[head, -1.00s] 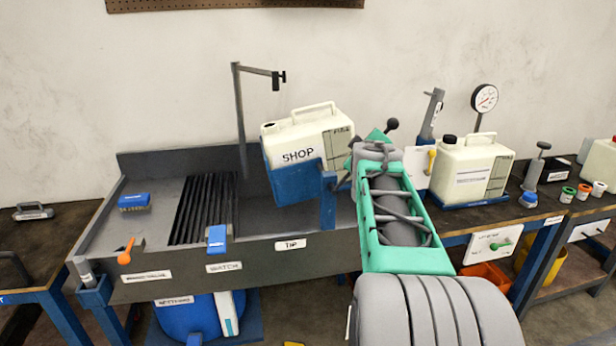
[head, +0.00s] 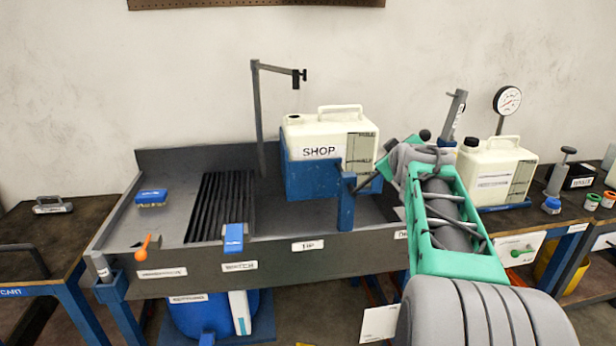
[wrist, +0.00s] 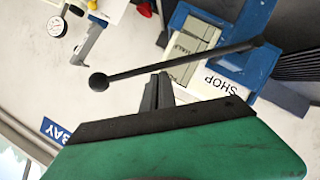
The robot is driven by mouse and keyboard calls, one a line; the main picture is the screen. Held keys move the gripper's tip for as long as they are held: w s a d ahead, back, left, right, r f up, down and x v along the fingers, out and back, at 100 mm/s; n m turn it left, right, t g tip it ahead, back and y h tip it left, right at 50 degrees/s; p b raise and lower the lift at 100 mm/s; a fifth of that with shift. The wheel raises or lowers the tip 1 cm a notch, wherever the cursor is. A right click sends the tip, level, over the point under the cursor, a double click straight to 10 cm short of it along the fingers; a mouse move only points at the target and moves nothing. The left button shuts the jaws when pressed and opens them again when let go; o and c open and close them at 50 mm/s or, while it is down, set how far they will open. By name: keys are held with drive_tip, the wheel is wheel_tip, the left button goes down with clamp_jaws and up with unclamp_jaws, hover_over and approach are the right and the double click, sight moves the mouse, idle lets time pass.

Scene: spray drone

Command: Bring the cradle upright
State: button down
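The blue cradle (head: 309,178) stands level on its post above the grey bench, holding the cream SHOP jug (head: 343,131) upright. In the wrist view the cradle (wrist: 262,62) and jug (wrist: 195,35) show sideways. A dark lever rod (wrist: 185,66) with a black ball knob (wrist: 98,82) runs out from the cradle; a black ball also shows beside my gripper in the head view. My gripper (wrist: 160,78) has its dark fingers close together, with the tips at the rod. The rod does not show between the fingers; I cannot tell if they touch it. My arm hides part of the right side in the head view.
A second cream jug (head: 496,170) and a pressure gauge (head: 508,100) stand right of my arm. A slim grey stand (head: 260,120) rises behind the cradle. A blue brush (head: 151,197) and dark slats (head: 222,205) lie on the bench's left.

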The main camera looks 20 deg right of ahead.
drive_tip(key=shift+s+d+f, duration=0.1)
drive_tip(key=shift+f, duration=0.3)
drive_tip(key=s+a+r, duration=0.7)
drive_tip(key=s+a+f+m+g+y+p, duration=0.1)
drive_tip(key=s+a+f+g+y+p, duration=0.1)
drive_tip(key=a+f, duration=0.5)
drive_tip(key=s+a+f+g+y+p, duration=0.25)
drive_tip(key=a+f, duration=0.25)
drive_tip(key=a, duration=0.4)
drive_tip(key=s+a+f+m+g+y+p, duration=0.1)
drive_tip(key=s+a+f+g, duration=0.4)
drive_tip(key=s+a+f, duration=0.5)
drive_tip(key=s+f+y+p, duration=0.1)
drive_tip(key=s+p, duration=0.1)
drive_tip(key=s, duration=0.1)
drive_tip(key=shift+s+a+f+m, duration=0.15)
drive_tip(key=shift+s+a+m, duration=0.1)
drive_tip(key=shift+s+m, duration=0.1)
